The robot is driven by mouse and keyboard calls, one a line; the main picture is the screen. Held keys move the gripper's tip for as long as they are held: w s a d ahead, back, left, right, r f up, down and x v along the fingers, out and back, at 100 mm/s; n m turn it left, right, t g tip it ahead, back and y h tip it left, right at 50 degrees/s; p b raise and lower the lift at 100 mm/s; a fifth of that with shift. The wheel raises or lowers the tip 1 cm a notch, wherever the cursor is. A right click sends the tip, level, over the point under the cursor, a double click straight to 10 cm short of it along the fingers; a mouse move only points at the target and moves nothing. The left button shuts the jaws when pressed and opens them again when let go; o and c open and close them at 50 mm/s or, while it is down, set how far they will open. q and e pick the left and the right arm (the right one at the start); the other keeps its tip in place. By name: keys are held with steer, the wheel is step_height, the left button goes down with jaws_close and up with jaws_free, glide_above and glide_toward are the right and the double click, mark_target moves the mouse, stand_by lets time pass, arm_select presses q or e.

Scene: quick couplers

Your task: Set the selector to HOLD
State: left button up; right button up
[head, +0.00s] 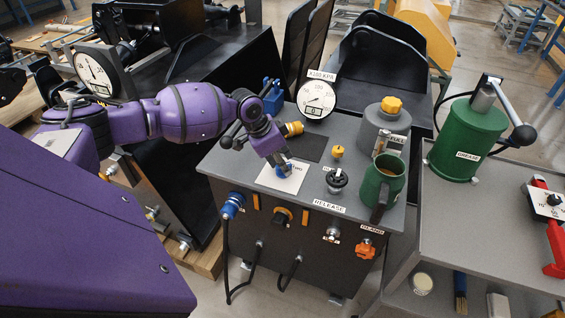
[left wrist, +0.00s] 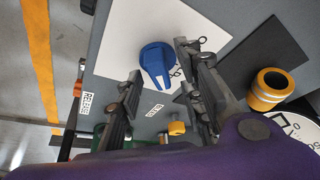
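The selector is a blue knob (left wrist: 157,60) on a white plate (left wrist: 118,40) on the grey bench top. Its narrow grip points toward the lower edge in the left wrist view. In the head view the knob (head: 284,171) and plate (head: 287,184) are partly covered by my left gripper (head: 281,158), which reaches down over them. In the left wrist view my left gripper (left wrist: 160,62) is open, its fingers on either side of the knob; contact cannot be told. A small label (left wrist: 155,110) near the plate is too small to read surely. My right gripper is not in view.
A dark pad (head: 309,148), a yellow-ringed coupler (head: 293,128) and a gauge (head: 317,98) lie behind the selector. A black knob (head: 336,178), green mug (head: 384,182) and grey canister (head: 378,130) stand to the right. The RELEASE label (head: 329,206) is at the front edge.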

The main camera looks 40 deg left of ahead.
arm_select(q)
jaws_close()
steer(key=shift+d+r+p, duration=0.1)
steer(key=shift+r+p, duration=0.1)
steer(key=shift+p, duration=0.1)
steer(key=n+p, duration=0.1)
steer(key=n+y+p, duration=0.1)
steer(key=n+p, duration=0.2)
steer(key=shift+w+d+r+n+t+y+p, duration=0.1)
steer(key=shift+r+n+t+y+p, duration=0.2)
steer(key=shift+r+t, duration=0.1)
steer(key=shift+f+n+y+p, duration=0.15)
steer(key=shift+n+y+p, duration=0.15)
steer(key=shift+n+p, duration=0.4)
steer(key=shift+f+n, duration=0.1)
steer(key=shift+n, duration=0.3)
steer(key=shift+f+n+y, duration=0.2)
steer(key=shift+n+y, duration=0.2)
steer(key=shift+n, duration=0.1)
steer(key=shift+f+n+p, duration=0.1)
steer(key=shift+n+p, duration=0.2)
steer(key=shift+n, duration=0.2)
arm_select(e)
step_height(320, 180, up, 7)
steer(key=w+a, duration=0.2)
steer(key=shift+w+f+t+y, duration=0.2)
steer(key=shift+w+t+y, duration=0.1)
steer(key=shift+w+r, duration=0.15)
